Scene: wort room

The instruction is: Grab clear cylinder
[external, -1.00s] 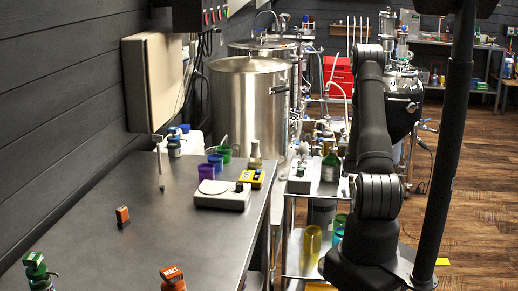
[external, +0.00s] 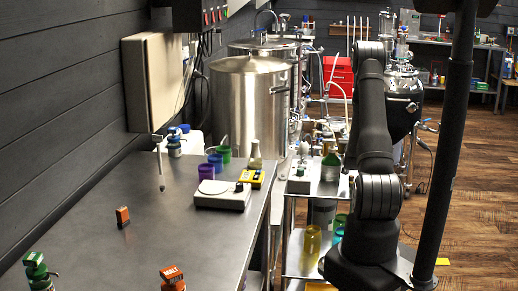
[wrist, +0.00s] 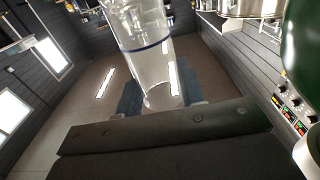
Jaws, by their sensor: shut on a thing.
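The clear cylinder (wrist: 150,65) is a see-through tube with a dark blue ring around it. It stands out in the middle of the wrist view, and its upper part runs out of the top of the picture. My gripper (wrist: 160,92) is shut on its lower part, with a dark finger on either side. In the external view the arm hides my gripper, and I cannot make out the cylinder there.
A green bottle (external: 331,166) stands on the cart beside my arm; a large green shape (wrist: 303,50) fills the wrist view's right edge. A control box (external: 300,182) is near it. The grey table (external: 110,190) holds a scale (external: 222,195) and colored cups; its middle is mostly clear.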

